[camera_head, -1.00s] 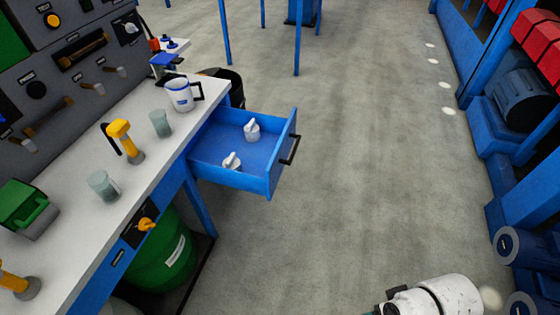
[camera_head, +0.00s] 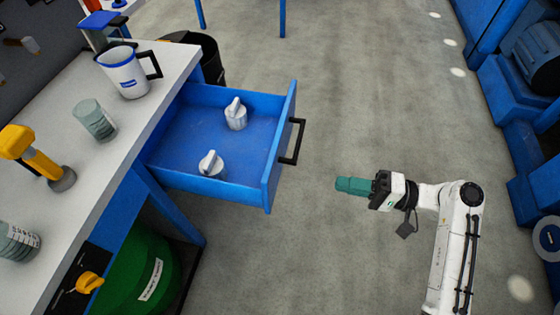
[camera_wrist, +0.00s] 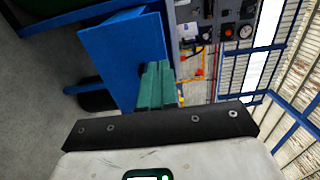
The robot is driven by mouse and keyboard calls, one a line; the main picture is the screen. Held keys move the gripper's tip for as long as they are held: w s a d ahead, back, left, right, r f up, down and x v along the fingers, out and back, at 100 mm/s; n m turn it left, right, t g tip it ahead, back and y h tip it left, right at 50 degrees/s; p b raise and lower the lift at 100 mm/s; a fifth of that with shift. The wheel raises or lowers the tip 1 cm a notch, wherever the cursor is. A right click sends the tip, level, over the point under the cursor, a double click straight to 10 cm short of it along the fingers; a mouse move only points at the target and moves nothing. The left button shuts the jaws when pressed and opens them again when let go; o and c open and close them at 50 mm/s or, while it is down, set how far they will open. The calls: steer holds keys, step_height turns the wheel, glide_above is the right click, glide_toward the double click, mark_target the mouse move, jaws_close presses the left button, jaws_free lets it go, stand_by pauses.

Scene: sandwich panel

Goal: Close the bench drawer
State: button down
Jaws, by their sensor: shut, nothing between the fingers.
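The bench drawer (camera_head: 215,182) is blue and stands pulled out to the right from under the white bench top (camera_head: 62,122). Its front panel carries a black bar handle (camera_head: 294,141). Two white knob-shaped items (camera_head: 235,116) lie inside it. My gripper (camera_head: 340,184) is shut and empty, to the right of the drawer front and a little below the handle, with a gap of floor between them.
On the bench top stand a white mug (camera_head: 125,73), a glass (camera_head: 95,119) and a yellow tool (camera_head: 38,155). A green drum (camera_head: 145,270) stands below the bench. The floor between is clear.

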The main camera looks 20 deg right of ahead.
mark_target(272, 169)
steer(key=b+x, duration=0.1)
steer(key=x, duration=1.3)
steer(key=shift+w+a+r, duration=0.1)
steer(key=shift+w+a, duration=0.3)
steer(key=shift+a, duration=0.1)
steer(key=b+x, duration=0.3)
steer(key=x, duration=2.6)
steer(key=shift+b, duration=0.35)
steer(key=shift+w+a+r, duration=0.1)
